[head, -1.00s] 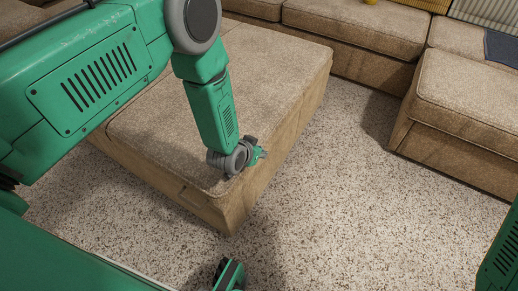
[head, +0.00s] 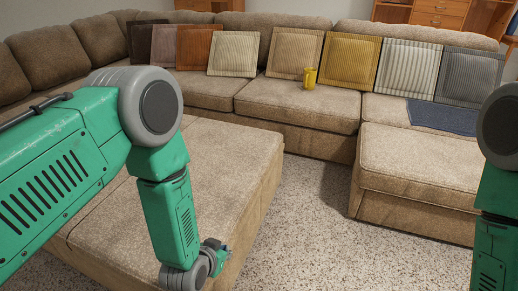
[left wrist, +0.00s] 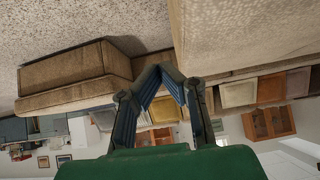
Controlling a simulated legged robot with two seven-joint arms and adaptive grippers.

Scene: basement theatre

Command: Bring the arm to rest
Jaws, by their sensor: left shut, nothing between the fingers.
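My left gripper (head: 220,250) is at the lower middle of the head view, at the end of my green left arm. It appears beside the right side of the large brown ottoman (head: 222,150); I cannot tell the exact gap. In the left wrist view its dark fingers (left wrist: 160,72) come together at the tips, with nothing held between them. My right arm shows at the right edge of the head view, and its gripper is out of the frame.
A sofa section (head: 420,165) stands at the right. Speckled carpet (head: 300,220) lies clear between it and the ottoman.

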